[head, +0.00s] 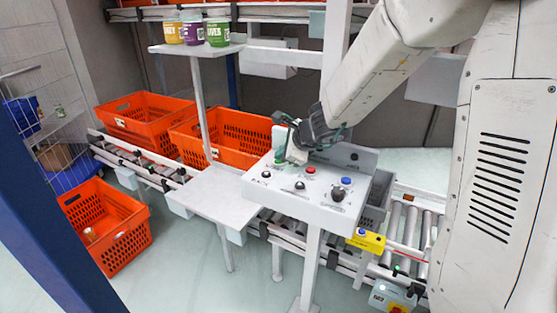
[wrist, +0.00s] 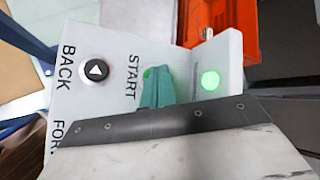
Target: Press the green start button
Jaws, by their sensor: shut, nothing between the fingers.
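The white control panel (head: 250,188) stands in the middle of the head view, with its top tilted up. My gripper (head: 284,164) is over the panel's far left part, its fingers pointing down. In the wrist view the teal fingers (wrist: 158,88) are together, with nothing between them. Their tips are at the green start button (wrist: 148,73), beside the word START. Only a small piece of the button shows; the fingers cover the rest. I cannot tell whether they touch or press it. A round green lamp (wrist: 210,79) glows on the panel's raised back plate.
A red button (head: 310,170), a blue button (head: 346,181) and a black knob (head: 337,195) sit on the panel to the right. A black BACK button (wrist: 96,70) is close to the fingers. Orange totes (head: 228,142) and a roller conveyor (head: 405,232) lie behind and beside.

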